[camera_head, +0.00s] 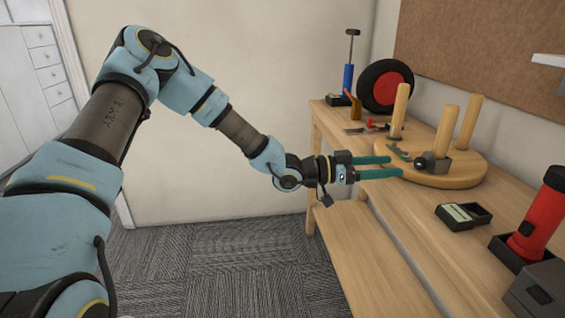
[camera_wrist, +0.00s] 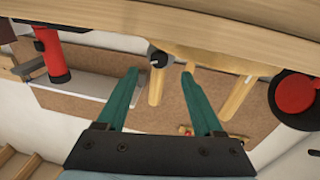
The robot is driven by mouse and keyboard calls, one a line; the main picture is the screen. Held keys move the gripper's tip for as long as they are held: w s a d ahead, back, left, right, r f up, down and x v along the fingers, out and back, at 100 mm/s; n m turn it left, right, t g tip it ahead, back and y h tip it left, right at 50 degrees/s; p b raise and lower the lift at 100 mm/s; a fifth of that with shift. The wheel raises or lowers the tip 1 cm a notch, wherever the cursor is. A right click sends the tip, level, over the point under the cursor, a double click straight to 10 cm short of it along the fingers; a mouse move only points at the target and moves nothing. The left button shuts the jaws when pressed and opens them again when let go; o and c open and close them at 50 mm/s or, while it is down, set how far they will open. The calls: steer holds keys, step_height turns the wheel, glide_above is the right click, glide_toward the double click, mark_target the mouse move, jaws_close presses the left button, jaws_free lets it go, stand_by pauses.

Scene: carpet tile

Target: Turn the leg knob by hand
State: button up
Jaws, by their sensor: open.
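A round wooden stool seat (camera_head: 455,176) lies upturned on the workbench with three wooden legs pointing up. A dark knob (camera_head: 425,163) on a grey block sits at the foot of the front leg (camera_head: 446,130). My gripper (camera_head: 396,166) is open and empty, its two green fingers pointing at the knob from the left, apparently short of it. In the wrist view, which appears upside down, the knob (camera_wrist: 160,59) shows between and just beyond the fingertips (camera_wrist: 159,72). A small green item (camera_head: 399,152) lies on the seat; I cannot tell what it is.
The wooden workbench (camera_head: 405,215) also bears a black wheel with a red hub (camera_head: 390,87), a blue pump (camera_head: 348,78), a black box with a pale panel (camera_head: 462,214) and a red flashlight (camera_head: 540,217). A lower shelf (camera_head: 365,255) juts out below. Carpet is clear left.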

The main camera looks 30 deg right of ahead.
mark_target(417, 162)
steer(key=p+x, duration=0.1)
steer(key=x, duration=0.5)
steer(key=shift+s+d+r, duration=0.1)
steer(key=shift+d, duration=0.1)
steer(key=shift+a+m+p, duration=0.1)
steer(key=shift+m+p, duration=0.25)
steer(key=shift+m, duration=0.35)
steer(key=m+p, duration=0.1)
steer(key=m, duration=0.2)
steer(key=shift+a+r+m+y, duration=0.1)
steer(key=shift+m+y, duration=0.2)
steer(key=shift+y, duration=0.1)
steer(key=w+a+f+n+t+y+p, duration=0.1)
steer(key=w+a+n+t+y, duration=0.1)
steer(key=w+a+n+t, duration=0.3)
steer(key=w+a+f+n+t+y+p, duration=0.1)
steer(key=w+a+n+t, duration=0.5)
steer(key=w+a, duration=0.6)
steer(key=a+f+y, duration=0.1)
steer(key=a+y, duration=0.1)
steer(key=a, duration=0.5)
steer(key=shift+a+f+p, duration=0.25)
steer(key=shift+p, duration=0.15)
